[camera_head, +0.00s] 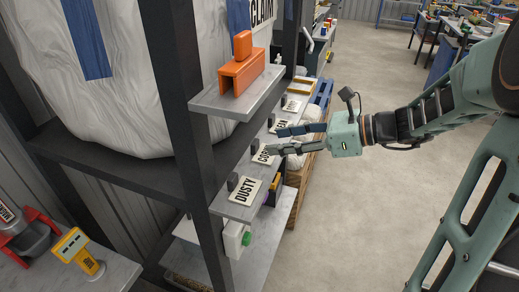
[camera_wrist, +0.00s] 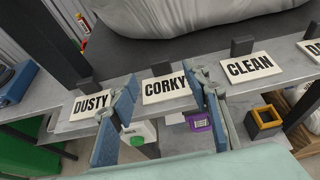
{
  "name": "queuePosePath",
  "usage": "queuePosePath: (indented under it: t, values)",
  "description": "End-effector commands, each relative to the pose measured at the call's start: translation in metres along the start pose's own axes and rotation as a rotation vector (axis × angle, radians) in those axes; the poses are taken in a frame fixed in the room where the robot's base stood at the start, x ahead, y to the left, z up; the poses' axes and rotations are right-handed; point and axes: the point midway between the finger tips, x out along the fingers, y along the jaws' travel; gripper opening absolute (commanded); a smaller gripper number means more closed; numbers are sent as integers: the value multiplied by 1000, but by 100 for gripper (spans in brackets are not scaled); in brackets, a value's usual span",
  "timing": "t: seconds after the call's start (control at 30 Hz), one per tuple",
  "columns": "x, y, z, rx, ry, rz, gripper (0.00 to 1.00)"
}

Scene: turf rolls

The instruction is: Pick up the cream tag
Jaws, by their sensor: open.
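Several cream tags with black lettering lie in a row on a grey shelf ledge. The CORKY tag (camera_wrist: 166,88) is in the middle of the wrist view; in the head view (camera_head: 264,156) it is partly covered by my lower finger. The DUSTY tag (camera_wrist: 92,105) lies to its left and the CLEAN tag (camera_wrist: 250,67) to its right. My gripper (camera_head: 273,142) is open and empty, reaching over the ledge from the right. In the wrist view its blue-padded fingers (camera_wrist: 165,82) are on either side of the CORKY tag; contact cannot be told.
Dark small blocks stand behind the tags. A raised shelf holds an orange bracket (camera_head: 242,75) above the ledge. A dark post (camera_head: 184,90) stands left of it. Open floor lies right.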

Motion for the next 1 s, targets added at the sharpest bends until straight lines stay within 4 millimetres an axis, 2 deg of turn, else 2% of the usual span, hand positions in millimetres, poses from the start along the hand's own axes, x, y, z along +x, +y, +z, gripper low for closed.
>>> queuePosePath:
  t: [0.1, 0.33, 0.6, 0.9, 1.0]
  values:
    - [19, 1, -1, 0, 0, 3, 44]
    - [37, 1, 0, -1, 1, 4, 44]
    - [75, 1, 0, -1, 2, 4, 44]
    - [81, 0, 0, -2, 3, 0, 44]
    - [81, 0, 0, -2, 3, 0, 34]
